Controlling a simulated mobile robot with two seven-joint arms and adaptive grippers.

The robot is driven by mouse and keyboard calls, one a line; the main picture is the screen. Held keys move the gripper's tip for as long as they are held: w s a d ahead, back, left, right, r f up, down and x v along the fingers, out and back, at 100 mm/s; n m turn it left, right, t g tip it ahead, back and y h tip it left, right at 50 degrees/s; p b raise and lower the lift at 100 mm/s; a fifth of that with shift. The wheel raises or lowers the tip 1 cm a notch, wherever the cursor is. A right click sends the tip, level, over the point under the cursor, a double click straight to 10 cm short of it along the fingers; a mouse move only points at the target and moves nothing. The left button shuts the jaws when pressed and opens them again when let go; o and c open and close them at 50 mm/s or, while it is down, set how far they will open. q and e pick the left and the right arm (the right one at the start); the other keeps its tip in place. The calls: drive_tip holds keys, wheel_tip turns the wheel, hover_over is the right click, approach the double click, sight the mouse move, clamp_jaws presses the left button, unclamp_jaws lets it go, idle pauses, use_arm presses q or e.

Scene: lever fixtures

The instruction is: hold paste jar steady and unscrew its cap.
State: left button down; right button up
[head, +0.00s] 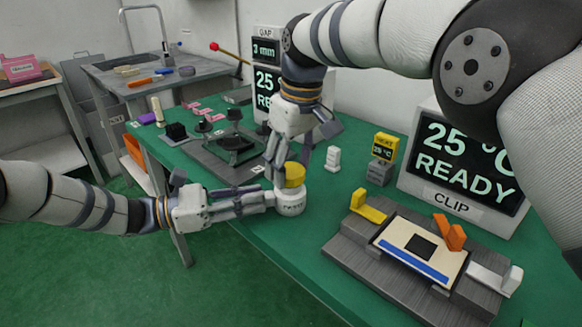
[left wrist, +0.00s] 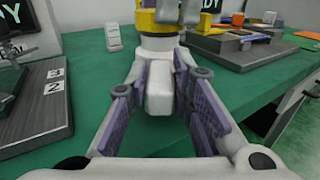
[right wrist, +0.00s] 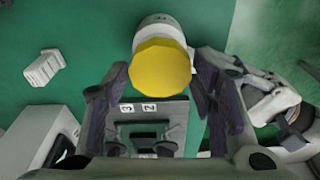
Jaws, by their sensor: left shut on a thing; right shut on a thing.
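The white paste jar (head: 290,206) stands upright near the front edge of the green table, with a yellow cap (head: 294,174) on top. My left gripper (head: 271,199) reaches in from the left, low and level, and is shut on the jar's white block-like side part (left wrist: 158,92). My right gripper (head: 286,164) comes down from above and is shut on the cap. In the right wrist view the cap (right wrist: 160,68) sits between the fingertips, with the jar body (right wrist: 158,28) partly hidden behind it. The cap's threads are not visible.
A dark fixture plate (head: 225,150) lies behind the jar. A grey clip fixture (head: 415,255) with yellow and orange levers is at the right. Bare green table lies between jar and clip fixture.

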sight(288, 169)
drive_tip(key=shift+r, duration=1.55)
use_arm(q)
drive_tip(key=c, duration=1.3)
unclamp_jaws()
drive_tip(key=shift+c, duration=0.2)
